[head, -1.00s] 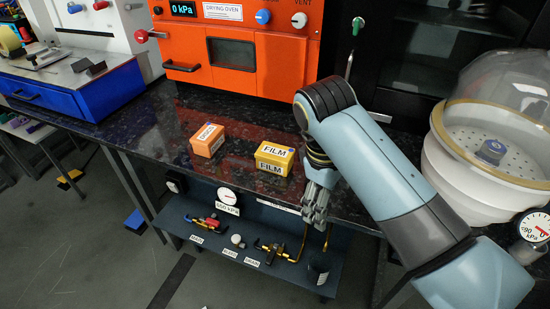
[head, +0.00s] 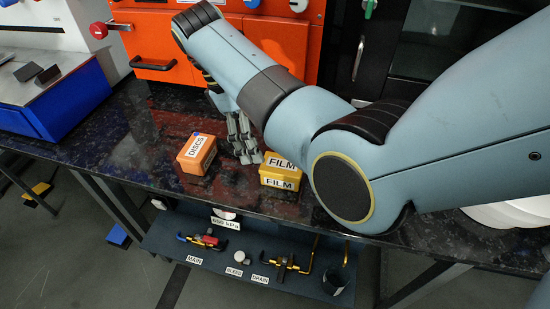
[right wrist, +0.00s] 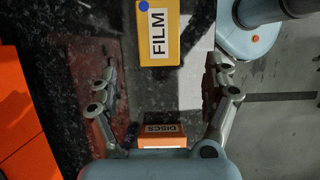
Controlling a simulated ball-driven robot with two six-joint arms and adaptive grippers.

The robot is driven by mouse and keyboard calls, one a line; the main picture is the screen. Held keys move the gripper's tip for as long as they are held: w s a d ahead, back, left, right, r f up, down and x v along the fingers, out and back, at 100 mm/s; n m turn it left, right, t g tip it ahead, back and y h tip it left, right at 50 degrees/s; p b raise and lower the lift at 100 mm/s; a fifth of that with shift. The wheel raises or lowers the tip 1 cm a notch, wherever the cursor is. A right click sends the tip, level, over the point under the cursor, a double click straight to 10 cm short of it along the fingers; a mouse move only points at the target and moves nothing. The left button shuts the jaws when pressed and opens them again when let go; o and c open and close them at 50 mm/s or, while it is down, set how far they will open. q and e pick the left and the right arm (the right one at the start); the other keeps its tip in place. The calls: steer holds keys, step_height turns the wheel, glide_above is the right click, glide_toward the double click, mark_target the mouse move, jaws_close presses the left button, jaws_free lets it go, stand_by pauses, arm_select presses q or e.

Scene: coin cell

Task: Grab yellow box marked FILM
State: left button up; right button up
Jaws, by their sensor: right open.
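The yellow FILM box (head: 281,171) sits on the dark speckled bench, partly covered by my right arm in the head view. My right gripper (head: 243,140) points down just left of and behind it, between it and the orange DISCS box (head: 197,154). In the right wrist view, my right gripper (right wrist: 162,68) is open with nothing between its fingers. The FILM box (right wrist: 159,32) lies beyond the fingertips at the top, and the DISCS box (right wrist: 162,130) shows low, near the palm. My left gripper is not in view.
The orange oven (head: 150,45) stands behind. A blue-fronted unit (head: 62,105) is at left on the bench. The bench front edge (head: 140,178) runs close to both boxes, with a valve panel (head: 180,247) below. Bare bench (head: 110,135) lies left of the DISCS box.

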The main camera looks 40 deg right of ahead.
mark_target(275, 163)
steer(key=b+x, duration=0.1)
steer(key=x, duration=0.3)
steer(key=shift+s+f, duration=0.1)
steer(key=shift+s, duration=0.1)
steer(key=shift+d+f, duration=0.15)
steer(key=shift+f, duration=0.2)
steer(key=x, duration=0.4)
steer(key=shift+d+f+b, duration=0.15)
steer(key=shift+b, duration=0.15)
steer(key=shift+c, duration=1.3)
steer(key=c, duration=1.1)
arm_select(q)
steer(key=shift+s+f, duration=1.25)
arm_select(e)
steer(key=shift+o, duration=0.2)
